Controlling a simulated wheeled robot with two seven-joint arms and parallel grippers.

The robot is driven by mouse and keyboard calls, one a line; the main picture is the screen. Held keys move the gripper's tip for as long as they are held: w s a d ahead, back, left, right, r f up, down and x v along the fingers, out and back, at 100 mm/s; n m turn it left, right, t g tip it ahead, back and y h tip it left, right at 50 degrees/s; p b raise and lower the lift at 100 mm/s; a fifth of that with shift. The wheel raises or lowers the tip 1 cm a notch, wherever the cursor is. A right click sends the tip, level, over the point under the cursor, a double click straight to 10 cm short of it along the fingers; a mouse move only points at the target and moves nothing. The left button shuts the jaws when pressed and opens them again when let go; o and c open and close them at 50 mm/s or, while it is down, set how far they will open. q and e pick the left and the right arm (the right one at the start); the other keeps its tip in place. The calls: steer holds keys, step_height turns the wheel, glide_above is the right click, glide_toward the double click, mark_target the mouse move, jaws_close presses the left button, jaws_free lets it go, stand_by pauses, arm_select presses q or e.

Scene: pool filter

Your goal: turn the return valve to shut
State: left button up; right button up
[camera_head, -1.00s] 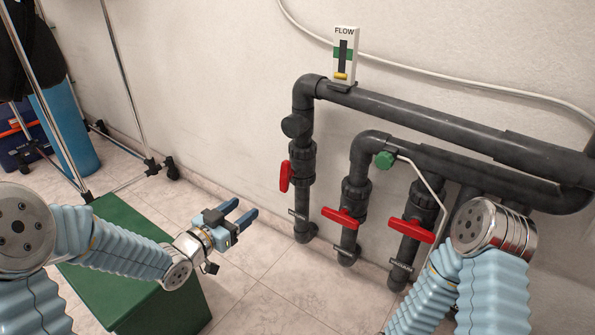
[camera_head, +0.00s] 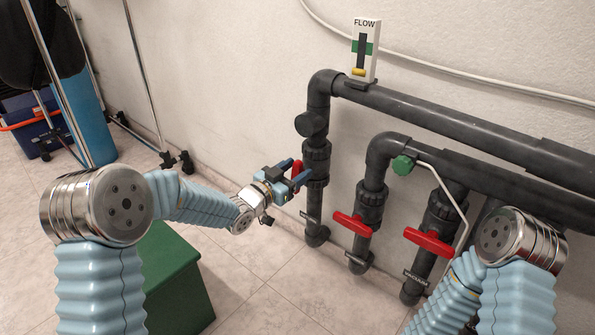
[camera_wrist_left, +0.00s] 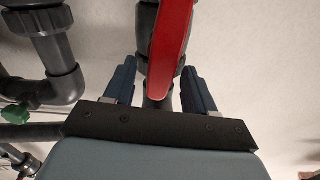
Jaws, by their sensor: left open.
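The left-most valve has a red handle (camera_head: 297,168) that lies along its upright dark pipe; its tag is too small to read, so I cannot confirm that it is the return valve. My left gripper (camera_head: 297,173) is open at this handle and partly hides it. In the left wrist view the red handle (camera_wrist_left: 171,40) runs between the two spread blue fingers of my gripper (camera_wrist_left: 160,85), with a gap on each side. The other two red handles, middle (camera_head: 352,223) and right (camera_head: 428,242), lie across their pipes. My right gripper is out of view.
A flow gauge (camera_head: 364,50) stands on the upper pipe (camera_head: 440,112). A green knob (camera_head: 402,165) sits on the lower pipe. A green box (camera_head: 172,275) is on the floor beneath my left arm. A trolley with a blue cylinder (camera_head: 88,120) stands at the left.

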arm_select(q)
steer(key=shift+w+d, duration=0.35)
steer(key=shift+w, duration=0.1)
steer(key=c, duration=1)
steer(key=shift+o, duration=0.2)
